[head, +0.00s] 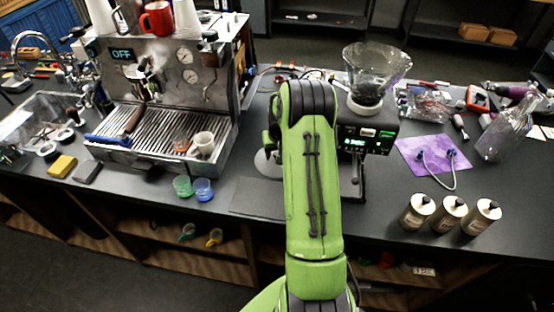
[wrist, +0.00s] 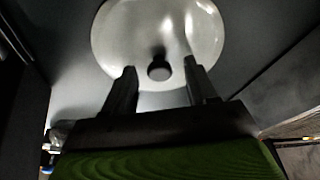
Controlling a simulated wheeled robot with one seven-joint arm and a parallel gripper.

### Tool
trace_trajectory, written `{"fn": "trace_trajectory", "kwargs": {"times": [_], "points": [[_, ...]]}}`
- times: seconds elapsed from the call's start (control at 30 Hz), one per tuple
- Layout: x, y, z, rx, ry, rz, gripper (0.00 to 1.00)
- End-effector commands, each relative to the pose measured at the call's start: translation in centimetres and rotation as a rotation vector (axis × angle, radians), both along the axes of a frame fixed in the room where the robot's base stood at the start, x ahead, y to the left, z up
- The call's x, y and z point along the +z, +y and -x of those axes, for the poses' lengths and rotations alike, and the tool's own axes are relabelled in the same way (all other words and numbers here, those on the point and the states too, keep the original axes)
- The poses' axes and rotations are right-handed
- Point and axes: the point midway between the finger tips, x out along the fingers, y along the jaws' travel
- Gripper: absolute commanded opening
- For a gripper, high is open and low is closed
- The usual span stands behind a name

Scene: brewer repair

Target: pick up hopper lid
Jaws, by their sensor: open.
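In the wrist view my gripper (wrist: 160,66) is open, with one finger on each side of the knob as seen from the camera. I cannot tell whether the fingers are level with the knob or still above it.
A grinder (head: 366,138) with a clear hopper (head: 376,72) stands just right of my arm. The espresso machine (head: 185,88) stands at left. Green (head: 183,187) and blue (head: 203,190) cups sit near the front edge. Several canisters (head: 449,214) stand at right.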

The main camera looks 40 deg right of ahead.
Motion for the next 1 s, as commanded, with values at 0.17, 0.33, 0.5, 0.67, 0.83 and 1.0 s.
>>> {"fn": "trace_trajectory", "kwargs": {"times": [0.17,0.33,0.5,0.67,0.83,1.0], "points": [[0.0,0.0,0.0,0.0,0.001,0.0,0.34],[0.0,0.0,0.0,0.0,0.001,0.0,0.08],[0.0,0.0,0.0,0.0,0.0,0.0,0.0],[0.6,0.0,0.0,0.0,-0.002,0.001,0.0],[4.5,-0.1,-0.1,0.001,-0.005,0.005,0.0],[8.4,0.0,-0.1,0.001,-0.003,0.003,0.0]]}}
